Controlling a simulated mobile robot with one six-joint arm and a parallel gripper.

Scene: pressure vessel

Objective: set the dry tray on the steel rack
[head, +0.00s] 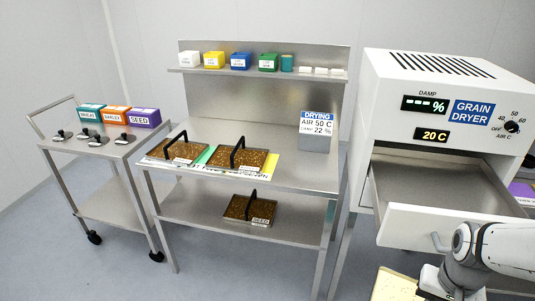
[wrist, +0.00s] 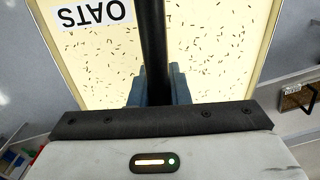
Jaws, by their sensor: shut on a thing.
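My gripper (wrist: 155,88) is shut on the black handle bar (wrist: 153,45) of a pale tray (wrist: 215,70) labelled OATS. Thin dark grains are scattered over its cream floor. In the head view the tray (head: 393,286) shows only in part at the bottom edge, beneath my gripper (head: 432,288) and in front of the dryer. A steel rack (head: 290,165) with a worktop, an upper shelf and a lower shelf stands in the middle. Two trays of brown grain with black handles, a left one (head: 178,151) and a right one (head: 240,158), sit on its worktop.
A third brown-grain tray (head: 250,210) is on the lower shelf. The grain dryer (head: 425,80) reads 20 C; its drawer (head: 440,228) is open and looks empty. A drying sign (head: 316,131) stands at the worktop's right. A cart (head: 110,155) with scoops and seed boxes is left.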

